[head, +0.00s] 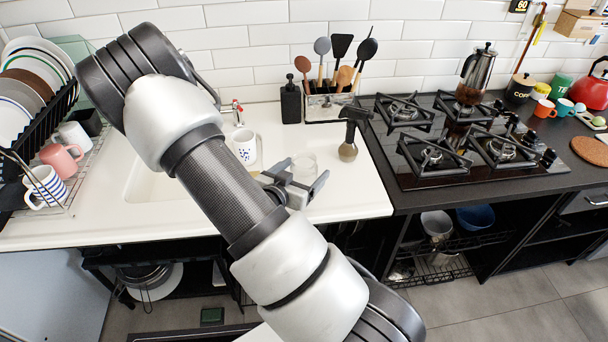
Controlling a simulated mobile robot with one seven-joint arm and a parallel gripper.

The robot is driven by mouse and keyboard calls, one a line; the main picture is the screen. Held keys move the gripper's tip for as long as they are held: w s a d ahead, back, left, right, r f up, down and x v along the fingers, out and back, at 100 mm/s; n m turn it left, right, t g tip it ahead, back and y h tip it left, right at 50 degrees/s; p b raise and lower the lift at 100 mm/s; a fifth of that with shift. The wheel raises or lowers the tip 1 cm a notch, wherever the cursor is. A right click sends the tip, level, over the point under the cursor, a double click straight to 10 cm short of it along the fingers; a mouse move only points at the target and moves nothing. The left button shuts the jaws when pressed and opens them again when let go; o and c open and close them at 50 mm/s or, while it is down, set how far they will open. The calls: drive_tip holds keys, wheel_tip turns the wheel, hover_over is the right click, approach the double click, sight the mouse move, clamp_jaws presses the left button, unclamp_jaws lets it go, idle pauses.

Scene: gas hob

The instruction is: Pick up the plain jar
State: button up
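A clear, unmarked glass jar (304,162) stands upright on the white counter, right of the sink. I take it to be the plain jar. My gripper (304,172) is low over the counter at the jar's near side. Its two fingers are spread apart, and nothing shows gripped between them. The jar's lower part is partly hidden by the gripper, and I cannot tell whether they touch.
A dark spray bottle (348,138) stands right of the jar. A speckled white cup (245,146) is to the left. A utensil holder (328,106) and black soap dispenser (290,100) stand behind. The gas hob (415,180) is at right. The counter's front right is clear.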

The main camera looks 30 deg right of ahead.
sight(310, 164)
drive_tip(key=x, duration=0.4)
drive_tip(key=shift+d+r, duration=0.1)
drive_tip(key=c, duration=1.3)
